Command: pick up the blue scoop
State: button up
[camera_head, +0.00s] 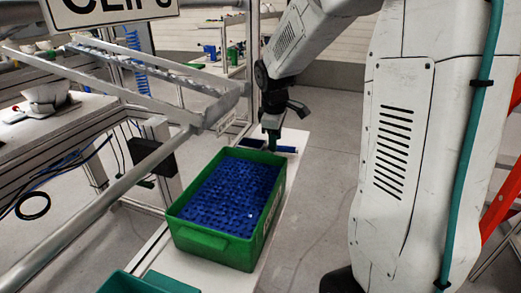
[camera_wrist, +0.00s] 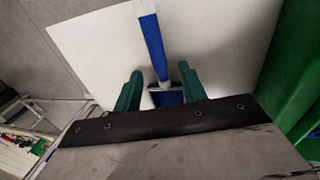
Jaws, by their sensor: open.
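The blue scoop lies on a white surface behind the green bin. In the head view its blue handle (camera_head: 286,149) shows right of my gripper (camera_head: 272,128), and its dark pan shows to the left. In the wrist view the scoop's handle (camera_wrist: 152,38) points up the picture, with a pale neck at its lower end. The green fingers of my gripper (camera_wrist: 160,71) are open, one on each side of the scoop near this neck, with gaps on both sides. Part of the pan is hidden behind my gripper body.
The green bin (camera_head: 213,241), full of small blue parts (camera_head: 228,195), stands in front of the scoop; its wall (camera_wrist: 300,75) rises at the right of the wrist view. A metal rack rail (camera_head: 150,157) and post are at the left. White surface (camera_wrist: 95,50) is bare around the handle.

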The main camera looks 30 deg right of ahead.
jog(key=shift+w+d+f, duration=0.1)
jog(key=shift+f, duration=0.55)
jog(key=shift+w+d+f, duration=0.1)
jog(key=shift+f, duration=0.55)
grip_shut()
jog(key=shift+r, duration=0.1)
